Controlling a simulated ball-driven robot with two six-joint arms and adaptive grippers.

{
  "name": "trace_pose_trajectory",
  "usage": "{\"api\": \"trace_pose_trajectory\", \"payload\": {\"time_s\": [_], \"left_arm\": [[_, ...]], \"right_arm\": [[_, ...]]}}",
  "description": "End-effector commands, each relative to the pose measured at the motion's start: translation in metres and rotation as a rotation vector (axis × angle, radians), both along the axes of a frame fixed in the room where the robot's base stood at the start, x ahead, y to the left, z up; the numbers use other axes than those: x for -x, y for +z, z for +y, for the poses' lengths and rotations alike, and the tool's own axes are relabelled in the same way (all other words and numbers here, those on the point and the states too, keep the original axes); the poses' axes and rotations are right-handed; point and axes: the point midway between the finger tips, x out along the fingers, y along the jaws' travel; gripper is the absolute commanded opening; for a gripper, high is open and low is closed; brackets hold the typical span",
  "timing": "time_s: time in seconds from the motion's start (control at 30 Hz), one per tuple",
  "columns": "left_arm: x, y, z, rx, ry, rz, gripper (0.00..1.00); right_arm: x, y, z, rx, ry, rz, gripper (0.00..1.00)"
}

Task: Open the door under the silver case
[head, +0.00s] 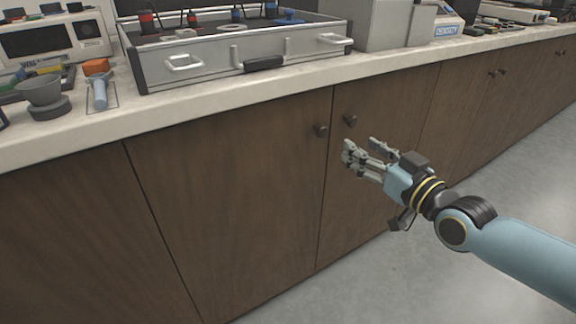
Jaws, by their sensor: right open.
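The silver case (215,70) sits open on the white counter, with a black handle and two metal latches on its front. Below it is a brown wooden cabinet door (235,205), shut flush, with a dark round knob (320,130) near its upper right corner. Another door (382,120) adjoins it on the right, with its own knob (350,120) near its upper left corner. My right gripper (361,147) is open and empty in front of the right-hand door, just below and right of the two knobs, and appears apart from them. My left gripper is out of view.
The counter (150,125) overhangs the doors slightly. A grey funnel-shaped cup (42,92), a blue-handled tool (99,92) and an instrument (55,40) stand at the left. More doors continue right. The grey floor (480,190) in front is clear.

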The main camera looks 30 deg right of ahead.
Motion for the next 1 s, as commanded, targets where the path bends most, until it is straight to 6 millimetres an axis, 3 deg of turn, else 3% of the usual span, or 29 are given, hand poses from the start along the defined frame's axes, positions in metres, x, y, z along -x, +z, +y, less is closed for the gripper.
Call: {"api": "trace_pose_trajectory", "payload": {"time_s": [0.03, 0.1, 0.33, 0.5, 0.8, 1.0], "left_arm": [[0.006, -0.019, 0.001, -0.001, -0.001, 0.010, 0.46], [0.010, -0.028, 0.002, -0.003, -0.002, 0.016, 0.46], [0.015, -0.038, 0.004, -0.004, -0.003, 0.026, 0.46], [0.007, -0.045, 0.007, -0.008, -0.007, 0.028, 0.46], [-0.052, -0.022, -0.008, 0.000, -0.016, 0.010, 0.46], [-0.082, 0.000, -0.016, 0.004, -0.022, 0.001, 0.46]], "right_arm": [[-0.001, -0.011, 0.002, 0.007, 0.017, -0.012, 0.51], [-0.003, -0.013, 0.003, 0.018, 0.031, -0.021, 0.51], [-0.009, -0.023, 0.000, 0.032, 0.036, -0.016, 0.51], [-0.035, -0.024, 0.002, 0.032, 0.035, -0.017, 0.51], [-0.073, -0.025, 0.005, 0.032, 0.034, -0.014, 0.51], [-0.095, -0.024, 0.007, 0.031, 0.034, -0.014, 0.51]]}}
